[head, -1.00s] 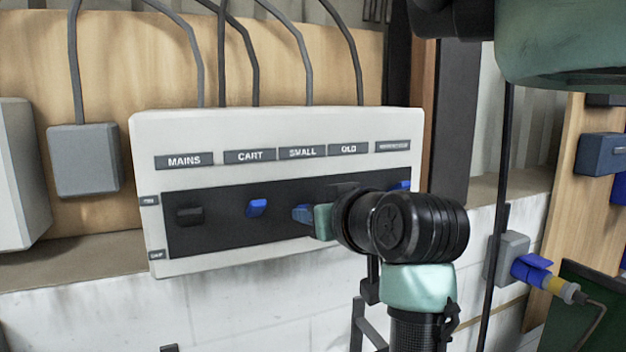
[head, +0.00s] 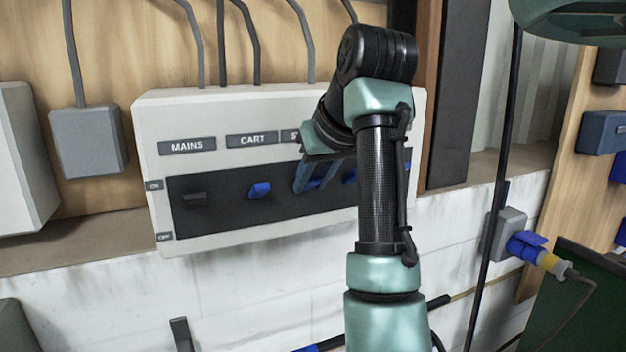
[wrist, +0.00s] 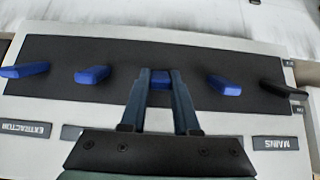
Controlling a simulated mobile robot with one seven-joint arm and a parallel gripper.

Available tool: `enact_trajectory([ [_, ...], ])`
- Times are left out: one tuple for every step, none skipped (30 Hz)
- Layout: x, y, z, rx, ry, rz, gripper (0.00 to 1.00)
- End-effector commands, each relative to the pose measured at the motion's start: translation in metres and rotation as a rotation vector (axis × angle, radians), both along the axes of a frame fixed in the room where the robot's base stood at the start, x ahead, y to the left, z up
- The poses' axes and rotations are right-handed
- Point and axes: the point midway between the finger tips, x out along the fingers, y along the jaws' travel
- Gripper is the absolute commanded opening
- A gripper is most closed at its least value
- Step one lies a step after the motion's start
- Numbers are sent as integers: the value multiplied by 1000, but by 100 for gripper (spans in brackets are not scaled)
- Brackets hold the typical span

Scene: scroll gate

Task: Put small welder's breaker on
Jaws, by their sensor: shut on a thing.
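The white breaker panel (head: 235,100) has a dark strip with a row of levers, a black one under MAINS and several blue ones. The small welder's breaker (wrist: 160,80) is the blue lever right of the CART lever (head: 259,190) in the head view. My gripper (head: 310,186) reaches down to it from above, its two fingers on either side of the lever and shut on it. The fingers also show in the wrist view (wrist: 160,78). My wrist covers most of the SMALL label (head: 288,136) and the OLD label. The lever's exact tilt is hard to tell.
The black MAINS lever (head: 195,198) and the old-welder lever (head: 350,177) stand apart from my fingers. ON and OFF tags (head: 154,185) sit at the panel's left edge. A grey box (head: 88,142) is left of the panel; a blue plug (head: 527,246) is at right.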

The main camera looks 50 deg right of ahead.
Motion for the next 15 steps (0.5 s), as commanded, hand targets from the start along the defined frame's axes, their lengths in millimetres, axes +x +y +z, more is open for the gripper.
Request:
enact_trajectory([
  [0, 0, 0, 0, 3, 0, 0],
  [0, 0, 0, 1, 4, 1, 0],
  [0, 0, 0, 2, 5, 1, 0],
  [0, 0, 0, 2, 5, 1, 0],
  [0, 0, 0, 2, 4, 0, 0],
  [0, 0, 0, 2, 4, 0, 0],
  [0, 0, 0, 2, 4, 0, 0],
  [0, 0, 0, 2, 4, 0, 0],
  [0, 0, 0, 2, 4, 0, 0],
  [0, 0, 0, 2, 4, 0, 0],
  [0, 0, 0, 2, 4, 0, 0],
  [0, 0, 0, 2, 4, 0, 35],
  [0, 0, 0, 2, 4, 0, 41],
  [0, 0, 0, 1, 3, 0, 46],
  [0, 0, 0, 1, 3, 0, 53],
])
